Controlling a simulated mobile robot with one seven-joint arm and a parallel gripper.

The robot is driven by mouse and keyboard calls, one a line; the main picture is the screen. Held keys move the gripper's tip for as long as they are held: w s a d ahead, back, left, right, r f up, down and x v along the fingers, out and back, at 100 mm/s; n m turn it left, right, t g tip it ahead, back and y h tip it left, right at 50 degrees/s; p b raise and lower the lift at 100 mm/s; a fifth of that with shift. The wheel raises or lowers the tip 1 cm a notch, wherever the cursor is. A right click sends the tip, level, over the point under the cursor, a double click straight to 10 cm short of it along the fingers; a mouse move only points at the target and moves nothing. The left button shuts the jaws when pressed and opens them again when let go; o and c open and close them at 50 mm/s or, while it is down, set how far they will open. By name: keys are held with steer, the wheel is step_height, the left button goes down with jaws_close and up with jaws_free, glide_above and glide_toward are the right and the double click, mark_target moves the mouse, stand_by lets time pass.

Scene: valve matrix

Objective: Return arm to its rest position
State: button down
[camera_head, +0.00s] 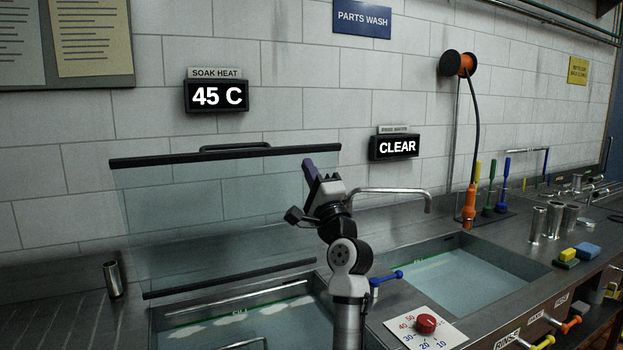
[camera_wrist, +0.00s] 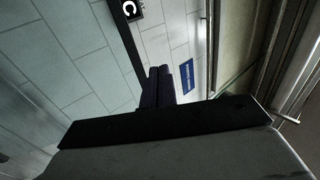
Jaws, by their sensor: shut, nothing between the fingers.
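My gripper (camera_head: 309,170) is raised in the head view, in front of the tiled wall and the clear raised panel (camera_head: 190,225). Its dark fingers point up and to the left. In the wrist view my gripper's fingers (camera_wrist: 157,75) lie close together, shut and empty, with wall tiles beyond them. My arm stands upright between the left basin (camera_head: 255,325) and the right basin (camera_head: 465,290). The gripper is apart from the sinks and the counter.
A curved metal faucet (camera_head: 400,192) extends to the right behind my arm. A blue-handled valve (camera_head: 386,278) and a red knob on a white dial plate (camera_head: 426,324) are close to my arm's right. Metal cups (camera_head: 554,220), a sponge (camera_head: 587,250) and brushes (camera_head: 503,185) stand farther right.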

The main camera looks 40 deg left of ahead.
steer(key=shift+s+d+f, duration=0.1)
steer(key=shift+s+d, duration=0.05)
steer(key=shift+d, duration=0.2)
